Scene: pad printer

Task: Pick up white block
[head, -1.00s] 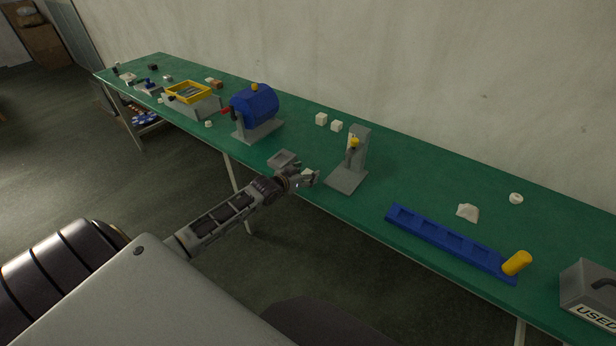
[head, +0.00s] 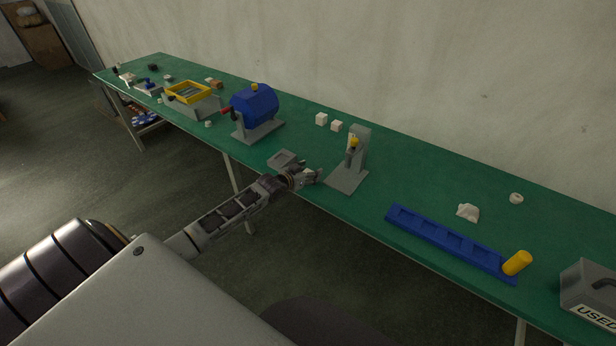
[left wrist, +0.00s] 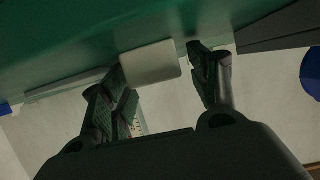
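A white block (left wrist: 151,63) shows in the left wrist view, between the two fingertips of my left gripper (left wrist: 165,75). The block lies close against the left-hand finger, and a gap shows between it and the right-hand finger. The fingers are apart, so the gripper is open. In the head view my left gripper (head: 312,176) is at the table's front edge, just left of the grey stand; a pale bit of the block (head: 308,172) shows at its fingers. Two more white blocks (head: 321,119) (head: 337,126) sit near the wall. My right gripper is not in view.
The grey stand with a yellow knob (head: 348,178) is close right of the gripper. A small grey tray (head: 283,157) and a blue drum (head: 255,105) are to the left. A blue slotted rail (head: 440,236) lies at the right. The green table (head: 410,165) is clear between stand and rail.

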